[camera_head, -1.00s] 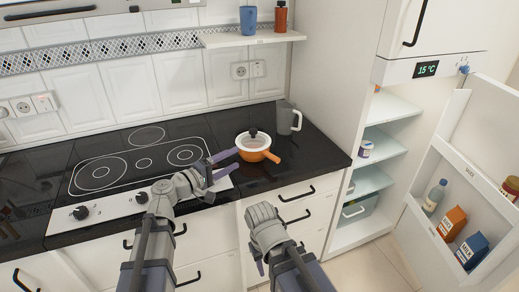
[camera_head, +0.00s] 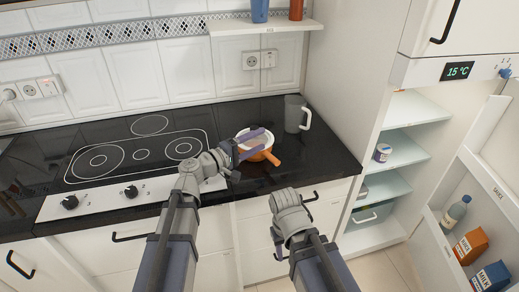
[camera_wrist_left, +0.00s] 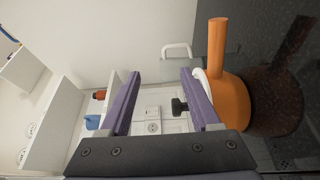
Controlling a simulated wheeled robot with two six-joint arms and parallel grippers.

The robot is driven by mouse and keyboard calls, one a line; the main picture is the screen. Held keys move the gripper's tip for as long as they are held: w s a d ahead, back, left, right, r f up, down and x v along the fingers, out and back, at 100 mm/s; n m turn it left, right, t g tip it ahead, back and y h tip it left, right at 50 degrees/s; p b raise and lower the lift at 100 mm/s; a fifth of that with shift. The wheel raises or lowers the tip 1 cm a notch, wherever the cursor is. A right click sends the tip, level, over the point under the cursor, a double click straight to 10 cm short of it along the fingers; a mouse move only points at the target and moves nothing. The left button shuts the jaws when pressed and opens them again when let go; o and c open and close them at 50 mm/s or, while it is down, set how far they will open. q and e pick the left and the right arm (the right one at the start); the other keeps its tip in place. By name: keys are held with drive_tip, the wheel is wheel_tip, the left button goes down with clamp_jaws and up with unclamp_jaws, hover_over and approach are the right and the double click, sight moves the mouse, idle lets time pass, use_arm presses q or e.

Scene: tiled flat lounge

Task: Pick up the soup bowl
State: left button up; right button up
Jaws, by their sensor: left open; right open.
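My right gripper (camera_head: 279,243) is open and empty, low in front of the drawers.
A grey mug (camera_head: 293,114) stands on the counter behind and right of the pot. The hob (camera_head: 140,154) is at left. A tall fridge with its door (camera_head: 470,190) open stands at right, with bottles and cartons. A wall shelf (camera_head: 265,27) hangs above.

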sight(262, 152)
use_arm(q)
wheel_tip(262, 152, down, 9)
drive_tip(key=b, duration=0.8)
drive_tip(key=shift+r, duration=0.1)
drive_tip(key=shift+w+d+r+p, duration=0.3)
drive_tip(key=shift+w+d+r, duration=0.3)
drive_tip(key=shift+d, duration=0.1)
drive_tip(key=shift+w+d+f, duration=0.15)
drive_tip(key=shift+w+d, duration=0.15)
drive_tip(key=shift+x, duration=2.5)
drive_tip(key=shift+s, duration=0.1)
clamp_jaws()
